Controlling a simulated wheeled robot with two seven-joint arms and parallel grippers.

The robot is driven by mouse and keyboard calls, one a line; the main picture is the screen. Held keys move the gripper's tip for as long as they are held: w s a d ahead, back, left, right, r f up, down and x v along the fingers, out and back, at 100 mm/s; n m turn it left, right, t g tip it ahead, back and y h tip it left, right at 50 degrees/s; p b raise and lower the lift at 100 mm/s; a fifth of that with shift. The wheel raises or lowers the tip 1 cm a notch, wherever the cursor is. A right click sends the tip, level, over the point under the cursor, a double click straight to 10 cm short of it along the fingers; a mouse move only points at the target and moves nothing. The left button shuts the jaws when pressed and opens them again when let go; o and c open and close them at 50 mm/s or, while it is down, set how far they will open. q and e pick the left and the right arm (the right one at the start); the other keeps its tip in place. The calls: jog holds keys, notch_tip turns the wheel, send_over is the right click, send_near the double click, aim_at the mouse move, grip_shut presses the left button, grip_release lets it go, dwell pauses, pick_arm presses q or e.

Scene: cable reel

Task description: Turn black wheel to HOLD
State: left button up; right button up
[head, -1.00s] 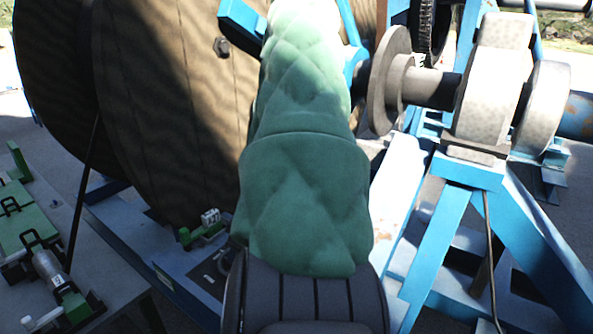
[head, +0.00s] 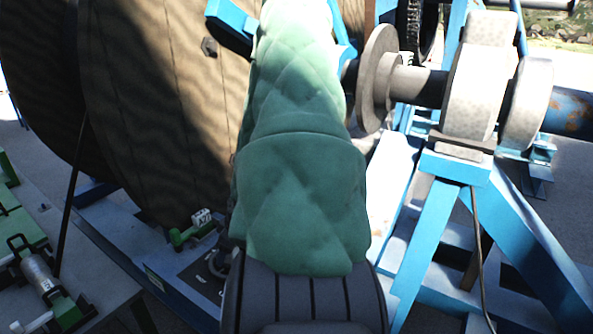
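A small dark ring, perhaps the black wheel (head: 220,264), shows at the left edge of my green-padded arm, low on the blue reel frame. The arm hides part of it. A dark plate with pale marks lies beside it, but the marks are too small to read and I cannot make out HOLD. The padded arm rises through the middle of the view and covers what lies behind it. Neither gripper shows, so I cannot tell what they touch.
A large wooden cable reel (head: 150,110) stands at left on a blue frame (head: 440,225). A grey shaft (head: 418,86) with pale bearing blocks is at right. A small green clamp (head: 187,236) sits beside the plate. A table (head: 95,290) with green tools is lower left.

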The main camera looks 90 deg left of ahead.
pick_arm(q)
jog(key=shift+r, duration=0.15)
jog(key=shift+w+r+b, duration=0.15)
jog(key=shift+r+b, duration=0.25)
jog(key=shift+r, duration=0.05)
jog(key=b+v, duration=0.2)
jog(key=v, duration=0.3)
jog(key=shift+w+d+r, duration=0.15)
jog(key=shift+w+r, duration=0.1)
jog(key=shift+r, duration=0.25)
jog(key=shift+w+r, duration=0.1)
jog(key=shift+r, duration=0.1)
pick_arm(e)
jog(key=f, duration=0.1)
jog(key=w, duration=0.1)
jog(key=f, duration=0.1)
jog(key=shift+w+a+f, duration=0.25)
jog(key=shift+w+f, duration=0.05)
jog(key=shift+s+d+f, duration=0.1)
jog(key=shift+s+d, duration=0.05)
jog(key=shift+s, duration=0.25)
